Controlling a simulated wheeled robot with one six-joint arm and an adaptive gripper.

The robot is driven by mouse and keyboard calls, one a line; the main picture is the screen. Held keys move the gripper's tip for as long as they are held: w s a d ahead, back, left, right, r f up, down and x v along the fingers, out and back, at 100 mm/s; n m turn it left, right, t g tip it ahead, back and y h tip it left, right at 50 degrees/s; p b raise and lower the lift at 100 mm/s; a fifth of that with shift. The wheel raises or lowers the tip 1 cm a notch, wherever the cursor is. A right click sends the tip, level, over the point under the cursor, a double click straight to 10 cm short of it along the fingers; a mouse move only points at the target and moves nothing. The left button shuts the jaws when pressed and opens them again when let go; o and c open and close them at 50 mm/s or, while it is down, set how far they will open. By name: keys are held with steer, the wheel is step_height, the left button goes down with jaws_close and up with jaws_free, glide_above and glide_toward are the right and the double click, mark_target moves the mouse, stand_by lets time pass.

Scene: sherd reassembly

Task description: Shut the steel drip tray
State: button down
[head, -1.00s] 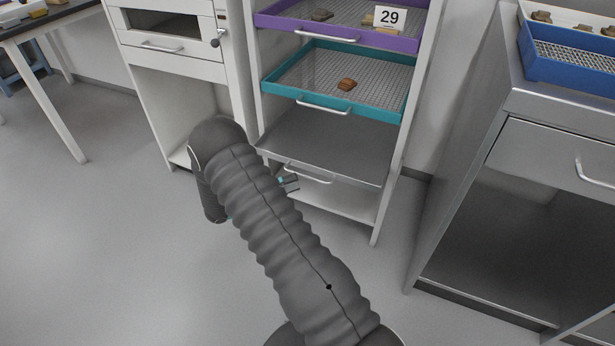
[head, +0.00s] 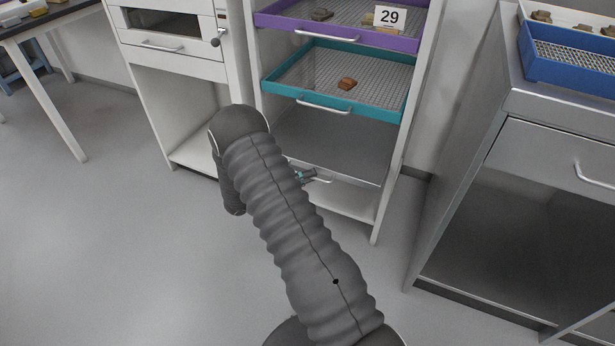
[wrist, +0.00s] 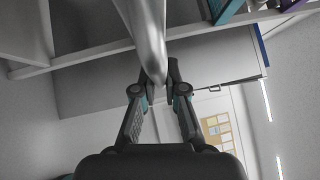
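The steel drip tray (head: 335,147) is the plain grey tray under the teal tray in the white rack. Its front edge sticks out of the rack, and a bar handle (head: 322,180) is on its front. My gripper (head: 303,176) is at the left part of this handle, partly hidden behind my arm. In the wrist view, a shiny bar (wrist: 147,35), which looks like the handle, runs down between the fingertips of my gripper (wrist: 159,80). The fingers are close on both sides of the bar. I cannot tell whether they press on it.
Above are the teal tray (head: 380,107) with one brown sherd (head: 347,84) and a purple tray (head: 285,23). A white cabinet (head: 175,65) stands left, a steel bench (head: 553,105) with a blue tray (head: 570,72) right. The floor (head: 110,240) at left is clear.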

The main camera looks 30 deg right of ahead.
mark_target(320, 158)
steer(key=w+d, duration=0.3)
steer(key=d, duration=0.2)
steer(key=w+d, duration=0.2)
steer(key=shift+w+d+f+b, duration=0.1)
steer(key=shift+w+d+b, duration=0.05)
steer(key=shift+w+b, duration=0.2)
steer(key=shift+w+d, duration=0.25)
steer(key=c, duration=1.2)
jaws_free()
steer(key=shift+d, duration=0.15)
steer(key=shift+a, duration=0.25)
steer(key=a, duration=0.4)
steer(key=w+a+f, duration=0.1)
steer(key=a, duration=0.6)
steer(key=shift+w+a+f, duration=0.2)
steer(key=shift+a+f, duration=0.05)
steer(key=shift+a, duration=0.05)
